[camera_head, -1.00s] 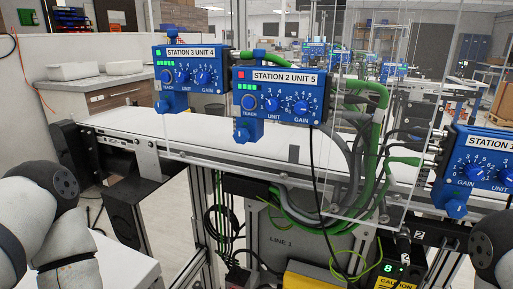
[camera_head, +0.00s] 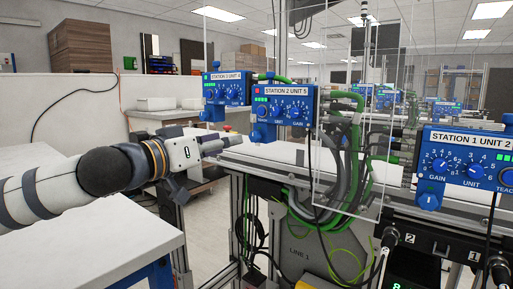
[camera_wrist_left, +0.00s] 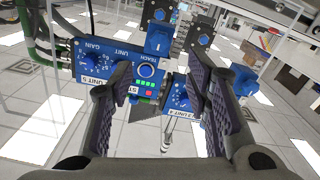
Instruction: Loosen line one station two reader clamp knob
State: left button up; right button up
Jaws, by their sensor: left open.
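The blue station 2 reader, labelled unit 5, (camera_head: 290,103) hangs beside the clear panel in the head view; it shows upside down in the left wrist view (camera_wrist_left: 97,62). A blue knob (camera_head: 262,133) sits below its left end, and appears above the teach button in the wrist view (camera_wrist_left: 158,41). My left gripper (camera_head: 222,143) is to the left of this knob, in front of the belt, apart from it in the picture. In the wrist view its dark fingers (camera_wrist_left: 163,85) are spread with nothing between them held. My right gripper is out of view.
The station 3 reader (camera_head: 227,88) hangs close by on the left. The station 1 reader (camera_head: 470,158) is at the right. A clear panel (camera_head: 345,190) and green and grey cables (camera_head: 345,140) crowd the station 2 reader's right. A white tabletop (camera_head: 90,255) lies below my left arm.

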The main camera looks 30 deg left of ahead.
aim_at(253, 136)
pick_arm(q)
jog(key=w, duration=0.6)
jog(key=w+b, duration=0.1)
jog(key=w, duration=0.1)
jog(key=shift+w+d+f, duration=0.15)
jog(key=shift+w+d, duration=0.25)
grip_shut()
